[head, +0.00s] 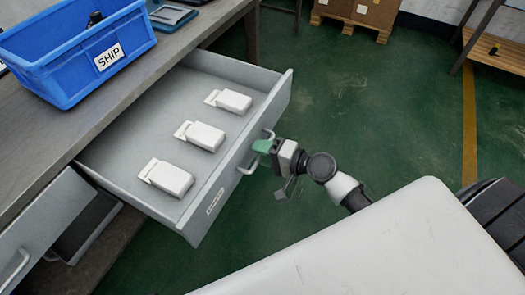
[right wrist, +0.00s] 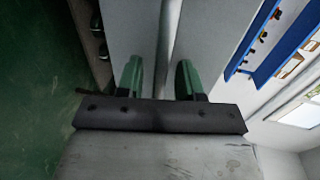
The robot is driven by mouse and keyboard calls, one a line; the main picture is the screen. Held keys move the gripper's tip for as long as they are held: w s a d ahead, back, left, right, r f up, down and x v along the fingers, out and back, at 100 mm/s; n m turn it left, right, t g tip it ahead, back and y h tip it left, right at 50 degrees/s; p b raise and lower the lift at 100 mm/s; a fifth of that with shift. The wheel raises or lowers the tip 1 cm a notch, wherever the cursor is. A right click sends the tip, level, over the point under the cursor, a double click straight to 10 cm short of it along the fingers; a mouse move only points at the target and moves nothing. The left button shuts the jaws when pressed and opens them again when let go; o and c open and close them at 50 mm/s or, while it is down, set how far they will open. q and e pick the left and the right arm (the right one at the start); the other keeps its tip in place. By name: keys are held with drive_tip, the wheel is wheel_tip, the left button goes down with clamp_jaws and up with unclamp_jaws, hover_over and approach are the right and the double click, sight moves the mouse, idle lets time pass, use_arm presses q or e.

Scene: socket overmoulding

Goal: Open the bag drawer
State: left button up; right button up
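The grey bag drawer (head: 262,98) stands pulled out from under the workbench, with three white bag packs (head: 201,135) lying in a row inside it. A bar handle (head: 247,167) is on its front face, beside a small label. My right gripper (head: 263,147) is at this handle, reaching in from the right. In the right wrist view its green fingers (right wrist: 158,80) stand apart, one on each side of the handle bar (right wrist: 166,45), with a visible gap on both sides. My left gripper is not in view.
A blue bin (head: 82,70) marked SHIP stands on the workbench (head: 150,72). A second drawer (head: 35,235) with its own handle is at lower left. Cardboard boxes on a pallet (head: 358,12) stand at the back. The green floor right of the open drawer is clear.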

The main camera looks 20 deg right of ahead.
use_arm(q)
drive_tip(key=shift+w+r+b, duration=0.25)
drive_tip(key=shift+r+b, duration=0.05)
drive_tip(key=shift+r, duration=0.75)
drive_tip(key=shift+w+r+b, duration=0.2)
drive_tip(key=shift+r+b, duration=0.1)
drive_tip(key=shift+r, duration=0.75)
use_arm(e)
drive_tip(key=v, duration=1)
drive_tip(key=shift+s+d, duration=0.25)
drive_tip(key=shift+s, duration=0.05)
